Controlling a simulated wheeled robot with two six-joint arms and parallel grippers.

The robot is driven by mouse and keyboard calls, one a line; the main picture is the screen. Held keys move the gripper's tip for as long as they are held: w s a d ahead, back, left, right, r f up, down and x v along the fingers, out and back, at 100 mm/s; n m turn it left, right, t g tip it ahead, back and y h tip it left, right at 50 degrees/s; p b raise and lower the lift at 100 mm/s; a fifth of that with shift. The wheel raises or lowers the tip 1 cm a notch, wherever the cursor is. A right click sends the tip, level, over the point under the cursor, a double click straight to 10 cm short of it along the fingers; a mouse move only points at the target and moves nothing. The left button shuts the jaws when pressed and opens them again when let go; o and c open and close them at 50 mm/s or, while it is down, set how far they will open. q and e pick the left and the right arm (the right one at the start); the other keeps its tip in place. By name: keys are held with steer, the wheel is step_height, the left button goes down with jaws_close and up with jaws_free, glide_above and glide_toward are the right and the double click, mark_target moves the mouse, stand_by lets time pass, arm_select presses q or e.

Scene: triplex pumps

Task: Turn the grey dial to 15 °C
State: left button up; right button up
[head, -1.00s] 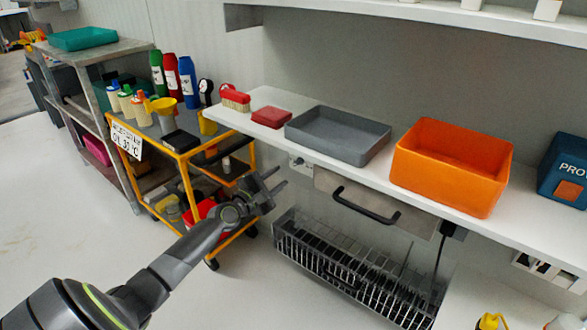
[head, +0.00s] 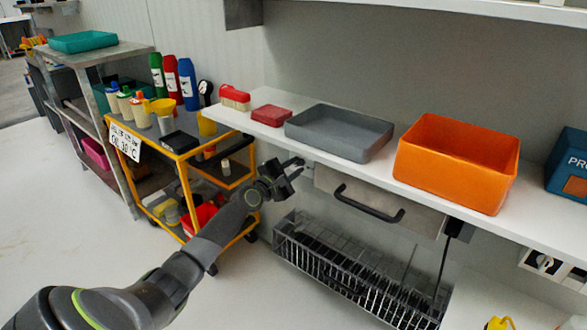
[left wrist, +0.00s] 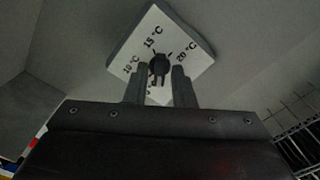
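The dial (left wrist: 159,65) is a small dark knob on a tilted white plate (left wrist: 178,37) in the left wrist view. The plate reads 10 °C at left, 15 °C at top and 20 °C at right. Where the dial points is too dim to tell. My left gripper (left wrist: 164,70) is open, its fingertips apart at the lower left and lower right of the dial; contact cannot be told. In the head view my left gripper (head: 296,169) is just under the shelf's front edge and largely hides the plate. My right gripper is not in view.
The white shelf (head: 390,185) above carries a grey tray (head: 335,140) and an orange bin (head: 450,170). A black handle (head: 368,207) and a wire rack (head: 350,275) lie right of the gripper. A yellow trolley (head: 188,175) stands to the left.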

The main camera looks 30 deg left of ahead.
arm_select(q)
jaws_close()
